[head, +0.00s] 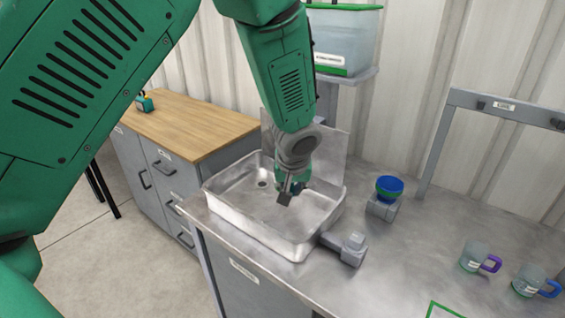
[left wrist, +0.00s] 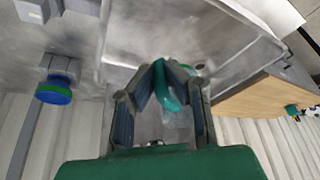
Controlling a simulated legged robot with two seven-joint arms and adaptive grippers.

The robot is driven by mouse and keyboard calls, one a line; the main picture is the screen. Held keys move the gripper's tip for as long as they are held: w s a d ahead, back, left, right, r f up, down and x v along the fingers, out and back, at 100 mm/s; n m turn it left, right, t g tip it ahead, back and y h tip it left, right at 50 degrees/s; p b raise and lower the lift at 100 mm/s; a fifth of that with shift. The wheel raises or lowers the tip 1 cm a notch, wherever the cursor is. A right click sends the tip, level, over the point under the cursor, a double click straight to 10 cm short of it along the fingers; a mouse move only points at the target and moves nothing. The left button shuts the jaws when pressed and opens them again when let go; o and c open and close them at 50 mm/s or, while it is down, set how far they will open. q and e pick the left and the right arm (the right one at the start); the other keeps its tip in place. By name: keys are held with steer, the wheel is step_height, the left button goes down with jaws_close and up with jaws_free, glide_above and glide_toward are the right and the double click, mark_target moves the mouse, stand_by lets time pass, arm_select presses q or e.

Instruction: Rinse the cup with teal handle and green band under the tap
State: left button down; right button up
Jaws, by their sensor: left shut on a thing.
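My left gripper (head: 290,190) reaches down over the metal sink (head: 240,232) from above. In the left wrist view its fingers (left wrist: 160,98) are closed on the teal handle (left wrist: 168,88) of a cup. The clear cup body (left wrist: 178,128) shows faintly beyond the handle, between the fingers. In the head view the cup is mostly hidden behind the gripper, and I cannot make out its green band. I cannot clearly identify a tap spout. My right gripper is not in view.
A round blue-and-green knob (head: 389,187) sits on a grey block right of the sink. A grey fitting (head: 345,247) stands at the sink's right corner. Cups with a purple handle (head: 474,257) and a blue handle (head: 530,281) stand right. A clear tote (head: 345,38) sits on a shelf.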

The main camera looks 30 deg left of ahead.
arm_select(q)
steer(key=s+d+r+p, duration=0.2)
steer(key=s+r, duration=0.1)
steer(key=shift+s+r, duration=0.1)
steer(key=shift+s, duration=0.1)
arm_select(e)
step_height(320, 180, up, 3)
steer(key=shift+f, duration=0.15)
arm_select(q)
steer(key=shift+a, duration=0.1)
